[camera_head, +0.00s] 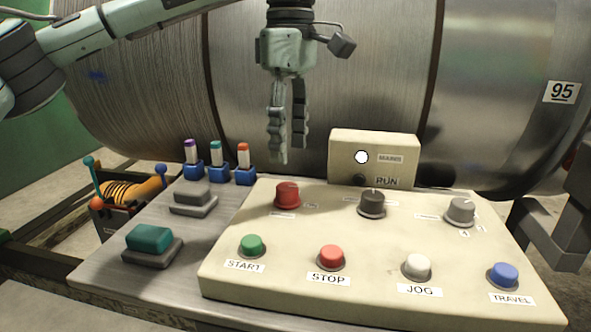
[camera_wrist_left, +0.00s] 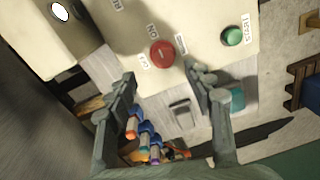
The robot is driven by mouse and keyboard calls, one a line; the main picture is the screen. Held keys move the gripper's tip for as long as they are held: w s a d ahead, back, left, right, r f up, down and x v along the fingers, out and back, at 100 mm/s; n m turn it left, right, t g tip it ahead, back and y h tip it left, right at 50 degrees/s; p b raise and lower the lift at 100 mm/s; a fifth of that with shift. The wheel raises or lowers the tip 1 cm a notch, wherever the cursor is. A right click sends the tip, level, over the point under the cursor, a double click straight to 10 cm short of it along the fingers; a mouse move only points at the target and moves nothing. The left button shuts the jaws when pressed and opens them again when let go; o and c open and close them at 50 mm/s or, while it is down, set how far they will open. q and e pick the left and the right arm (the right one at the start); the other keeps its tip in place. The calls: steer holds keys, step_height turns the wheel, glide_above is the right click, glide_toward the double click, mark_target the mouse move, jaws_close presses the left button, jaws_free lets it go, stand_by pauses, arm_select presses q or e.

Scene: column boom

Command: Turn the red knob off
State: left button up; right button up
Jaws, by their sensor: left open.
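The red knob (camera_head: 287,195) sits at the back left of the sloped cream control panel (camera_head: 330,225). In the left wrist view the red knob (camera_wrist_left: 162,53) lies just beyond the fingertips, with ON and OFF labels beside it. I cannot tell which label it points to. My left gripper (camera_head: 291,153) is open and empty, fingers pointing down, above the red knob and apart from it. Its fingers (camera_wrist_left: 162,76) frame the near side of the knob in the wrist view. My right gripper is not in view.
A black knob (camera_head: 372,204) and a grey knob (camera_head: 461,211) share the panel's back row. Green, red, white and blue buttons line its front. A raised box (camera_head: 372,145) stands behind. A large metal drum (camera_head: 380,60) fills the background.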

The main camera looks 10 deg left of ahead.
mark_target(288, 186)
arm_select(q)
steer(key=shift+s+f, duration=0.1)
steer(key=shift+f, duration=0.35)
steer(key=f, duration=0.5)
steer(key=shift+s+f, duration=0.3)
steer(key=shift+f, duration=0.4)
steer(key=c, duration=1.2)
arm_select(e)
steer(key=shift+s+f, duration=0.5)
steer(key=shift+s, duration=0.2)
